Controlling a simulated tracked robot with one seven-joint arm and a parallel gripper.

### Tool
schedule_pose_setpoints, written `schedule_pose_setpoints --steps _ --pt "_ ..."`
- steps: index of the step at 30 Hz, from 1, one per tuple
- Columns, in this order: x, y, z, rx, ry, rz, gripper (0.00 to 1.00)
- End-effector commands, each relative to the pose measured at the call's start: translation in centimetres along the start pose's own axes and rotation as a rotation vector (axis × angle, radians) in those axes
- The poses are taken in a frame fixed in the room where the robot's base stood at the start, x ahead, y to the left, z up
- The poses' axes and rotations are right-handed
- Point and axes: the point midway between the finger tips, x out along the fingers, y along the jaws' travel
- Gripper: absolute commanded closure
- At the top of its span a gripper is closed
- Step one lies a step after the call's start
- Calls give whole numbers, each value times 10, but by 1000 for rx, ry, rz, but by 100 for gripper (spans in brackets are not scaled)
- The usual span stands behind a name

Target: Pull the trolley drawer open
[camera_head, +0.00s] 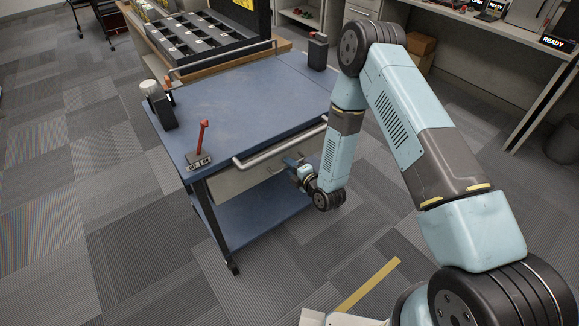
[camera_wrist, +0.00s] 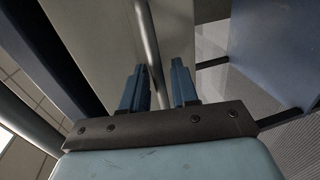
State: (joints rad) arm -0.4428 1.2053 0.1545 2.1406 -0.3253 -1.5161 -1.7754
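The blue-topped trolley (camera_head: 250,97) stands ahead of me. Its pale drawer front (camera_head: 240,180) sits below the top, under the trolley's front rail (camera_head: 280,146), and looks shut. My gripper (camera_head: 294,162) is at the right part of the drawer front, below the rail and partly hidden by my wrist. In the wrist view my gripper (camera_wrist: 161,82) has its two blue fingers apart. A grey bar, seemingly the drawer handle (camera_wrist: 149,40), runs along the pale drawer front (camera_wrist: 108,35) and passes between the fingers, closer to the left one. I cannot tell whether they touch it.
A red lever on a small base (camera_head: 201,145) and a dark holder with a white top (camera_head: 160,105) stand on the trolley's left side. A black radio-like device (camera_head: 318,51) stands at its far right corner. A lower shelf (camera_head: 250,215) is below. Carpet is clear at left.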

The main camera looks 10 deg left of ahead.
Motion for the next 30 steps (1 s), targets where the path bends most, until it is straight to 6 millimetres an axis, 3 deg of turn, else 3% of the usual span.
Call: schedule_pose_setpoints --steps 11,20,30 --pt "4 0 0 0 0 -1 72" --pt "4 -1 0 0 0 -2 100" --pt "3 -1 0 0 0 -4 100"
